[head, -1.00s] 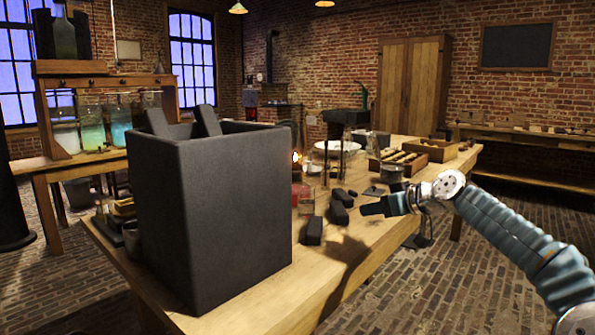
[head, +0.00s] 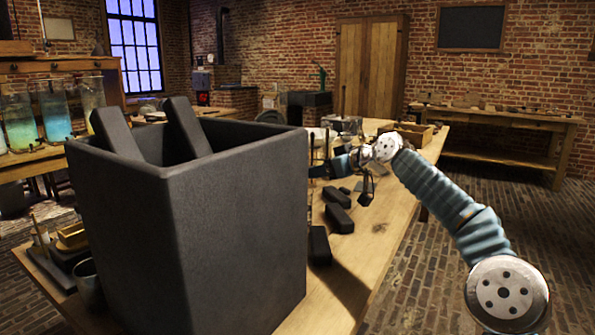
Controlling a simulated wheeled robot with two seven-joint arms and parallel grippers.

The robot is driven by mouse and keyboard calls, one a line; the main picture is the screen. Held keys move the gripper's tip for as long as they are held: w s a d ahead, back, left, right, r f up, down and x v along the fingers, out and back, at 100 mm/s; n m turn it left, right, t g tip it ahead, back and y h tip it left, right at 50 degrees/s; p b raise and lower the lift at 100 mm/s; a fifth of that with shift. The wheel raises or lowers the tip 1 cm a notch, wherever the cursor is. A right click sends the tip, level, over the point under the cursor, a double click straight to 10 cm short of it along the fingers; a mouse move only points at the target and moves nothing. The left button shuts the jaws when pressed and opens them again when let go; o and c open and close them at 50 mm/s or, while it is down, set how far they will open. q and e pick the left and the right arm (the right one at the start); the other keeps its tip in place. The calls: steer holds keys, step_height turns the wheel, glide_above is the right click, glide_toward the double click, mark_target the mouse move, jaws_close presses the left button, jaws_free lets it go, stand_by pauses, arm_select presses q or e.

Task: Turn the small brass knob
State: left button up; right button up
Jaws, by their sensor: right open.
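I cannot make out the small brass knob in the head view; it is hidden or too small to tell. My right gripper (head: 343,186) is open, with dark fingers spread, above the far part of the wooden workbench (head: 385,225). Nothing shows between its fingers. The fingers and wrist cover part of the objects behind them. Dark blocks (head: 338,218) lie on the bench just in front of and below the gripper. My left gripper is not in view.
A large dark open box (head: 235,230) with slabs (head: 185,127) sticking out fills the near bench and blocks the view behind it. Glass jars of coloured liquid (head: 54,112) stand on another table at left. A wooden tray (head: 415,135) sits at the far end. The bench's right strip is clear.

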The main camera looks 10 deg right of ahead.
steer(key=p+x, duration=0.2)
steer(key=x, duration=0.7)
steer(key=shift+p, duration=0.35)
steer(key=shift+c, duration=0.3)
